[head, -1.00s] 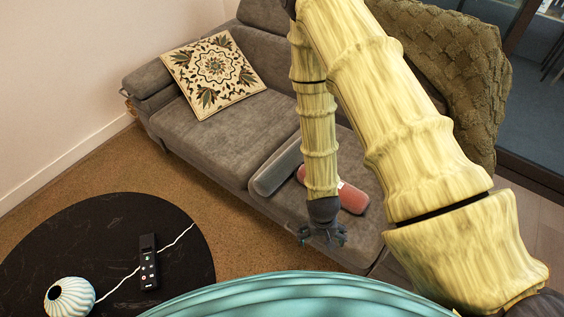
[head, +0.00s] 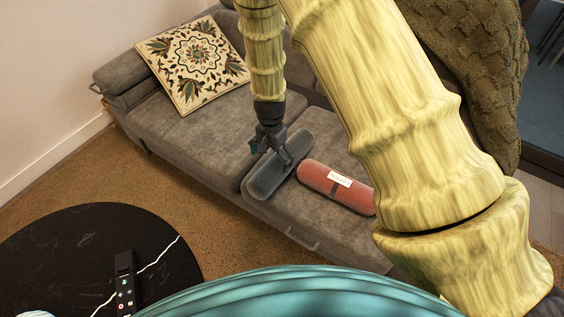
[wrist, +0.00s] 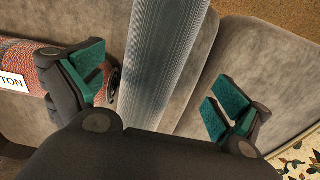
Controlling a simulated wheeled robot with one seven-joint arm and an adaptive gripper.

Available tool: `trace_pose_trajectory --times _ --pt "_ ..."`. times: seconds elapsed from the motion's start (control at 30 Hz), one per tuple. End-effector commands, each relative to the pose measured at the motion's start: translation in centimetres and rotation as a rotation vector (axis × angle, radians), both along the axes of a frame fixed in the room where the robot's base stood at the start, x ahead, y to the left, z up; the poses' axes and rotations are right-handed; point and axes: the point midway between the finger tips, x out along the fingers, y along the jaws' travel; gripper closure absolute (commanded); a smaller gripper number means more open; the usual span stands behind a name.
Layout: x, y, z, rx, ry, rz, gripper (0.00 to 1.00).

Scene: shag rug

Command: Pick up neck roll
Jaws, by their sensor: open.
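The neck roll appears to be the long grey cylindrical cushion (head: 268,182) lying across the sofa seat, near the seam between two seat cushions. In the wrist view it is the ribbed grey band (wrist: 165,60) running from the top edge down between the fingers. My gripper (head: 271,155) is over it in the head view, pointing down, with its jaws open. In the wrist view my gripper (wrist: 158,90) has one teal-padded finger on each side of the roll, and nothing is held. I cannot tell the height left between fingertips and seat.
A red cylinder with a white label (head: 335,187) lies just right of the roll; it shows close to the left finger in the wrist view (wrist: 30,60). A patterned pillow (head: 192,62) is on the sofa's left. A black round table (head: 70,255) stands at front left.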

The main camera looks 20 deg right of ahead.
Motion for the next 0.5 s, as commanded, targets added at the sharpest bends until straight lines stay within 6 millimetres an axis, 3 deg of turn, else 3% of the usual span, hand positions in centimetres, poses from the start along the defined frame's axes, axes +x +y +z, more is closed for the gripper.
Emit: trace_pose_trajectory --times 0.1,0.37,0.5 --pt "-0.1 0.0 -1.8 0.000 0.001 0.001 0.00" --pt "-0.1 0.0 -3.4 0.001 0.001 0.002 0.00" --pt "-0.4 -0.3 -5.1 0.001 0.001 0.001 0.00"
